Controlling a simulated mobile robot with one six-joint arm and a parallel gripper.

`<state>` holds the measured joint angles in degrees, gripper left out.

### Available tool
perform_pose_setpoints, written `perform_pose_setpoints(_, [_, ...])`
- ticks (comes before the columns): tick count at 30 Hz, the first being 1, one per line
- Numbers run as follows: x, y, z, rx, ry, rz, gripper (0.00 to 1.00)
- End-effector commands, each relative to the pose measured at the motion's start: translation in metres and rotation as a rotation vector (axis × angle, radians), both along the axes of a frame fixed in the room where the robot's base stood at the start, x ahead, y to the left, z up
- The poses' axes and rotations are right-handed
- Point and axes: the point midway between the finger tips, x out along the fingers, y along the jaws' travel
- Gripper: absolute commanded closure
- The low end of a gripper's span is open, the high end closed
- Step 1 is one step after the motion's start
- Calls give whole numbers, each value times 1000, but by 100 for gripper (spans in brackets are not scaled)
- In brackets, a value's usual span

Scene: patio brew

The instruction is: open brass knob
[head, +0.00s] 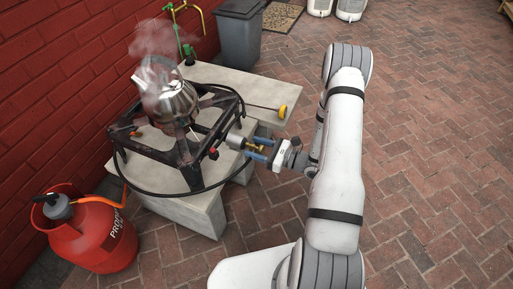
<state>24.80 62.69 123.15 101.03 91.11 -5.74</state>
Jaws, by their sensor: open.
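A small brass-coloured knob (255,149) shows at the front right side of the black burner stand (190,182), beside a grey cylindrical fitting (236,141). My gripper (256,150) comes in from the right, and its two blue fingers lie on either side of the brass piece. The fingers look apart. At this size I cannot tell whether they touch the knob. A steaming metal kettle (172,100) stands on top of the burner stand.
A red gas bottle (97,238) stands at the lower left, with an orange hose. A yellow disc (283,112) on a thin rod is behind my gripper, over a pale slab (262,90). A grey bin (240,38) stands behind. The brick paving at right is clear.

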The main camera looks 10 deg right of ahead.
Motion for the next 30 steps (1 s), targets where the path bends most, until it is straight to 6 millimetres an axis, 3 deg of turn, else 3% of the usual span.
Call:
perform_pose_setpoints(11, [4, 5, 0, 0, 0, -1, 48])
perform_pose_setpoints(27, [3, 5, 0, 1, 1, -1, 93])
perform_pose_setpoints(30, [4, 3, 0, 0, 0, -2, 93])
